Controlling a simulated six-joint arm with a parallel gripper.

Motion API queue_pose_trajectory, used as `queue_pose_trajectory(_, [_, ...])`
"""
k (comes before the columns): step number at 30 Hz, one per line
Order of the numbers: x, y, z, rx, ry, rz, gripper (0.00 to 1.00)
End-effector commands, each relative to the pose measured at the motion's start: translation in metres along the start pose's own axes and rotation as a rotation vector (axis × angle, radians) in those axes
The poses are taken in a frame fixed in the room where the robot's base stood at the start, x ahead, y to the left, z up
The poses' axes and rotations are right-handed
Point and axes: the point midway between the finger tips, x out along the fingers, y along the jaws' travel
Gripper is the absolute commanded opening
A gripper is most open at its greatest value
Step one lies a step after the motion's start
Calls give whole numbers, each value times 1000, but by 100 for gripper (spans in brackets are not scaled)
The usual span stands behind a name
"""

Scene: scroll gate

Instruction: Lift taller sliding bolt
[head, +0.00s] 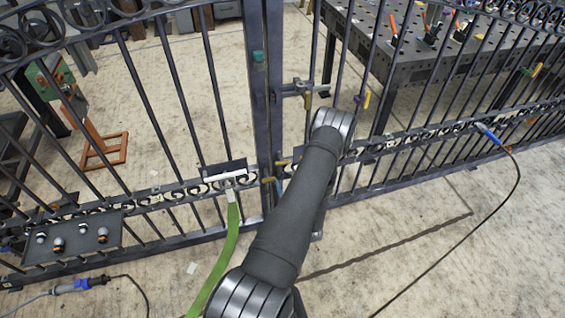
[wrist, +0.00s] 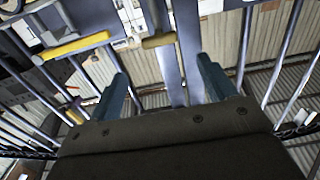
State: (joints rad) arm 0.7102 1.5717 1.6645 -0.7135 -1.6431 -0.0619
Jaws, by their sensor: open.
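The gate's meeting post (head: 262,110) stands at the middle of the head view, with small yellow-tan handles at its lower part, one of them the left handle (head: 268,180). In the wrist view a dull tan bolt handle (wrist: 158,41) lies crosswise ahead of my gripper (wrist: 164,85), roughly in line with the gap between its fingers. A brighter yellow handle (wrist: 75,45) is to its left. I cannot tell which handle belongs to the taller bolt. My gripper is open, its two teal fingers apart with nothing between them. My own arm hides it in the head view.
Gate bars and a scrolled rail (head: 130,195) run to both sides. A horizontal latch (head: 298,88) sits right of the post. A green strap (head: 228,245) hangs left of my arm. A dark plate with knobs (head: 72,238) is at lower left. A perforated table (head: 440,65) stands behind.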

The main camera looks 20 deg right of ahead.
Motion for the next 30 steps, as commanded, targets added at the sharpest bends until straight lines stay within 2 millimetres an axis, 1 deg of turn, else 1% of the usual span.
queue_pose_trajectory(1, [13, -1, 0, -2, 2, -3, 76])
queue_pose_trajectory(9, [70, 0, -1, -3, 3, -2, 76])
queue_pose_trajectory(12, [87, 0, -1, -1, 3, -1, 76])
queue_pose_trajectory(15, [99, 0, 0, -2, 1, -1, 76])
queue_pose_trajectory(21, [110, 0, 0, 1, 0, 1, 76])
queue_pose_trajectory(28, [110, 0, 0, 1, 0, 1, 76])
queue_pose_trajectory(29, [110, 0, 0, 1, 0, 1, 74])
queue_pose_trajectory(30, [110, 0, 0, 1, 0, 1, 67])
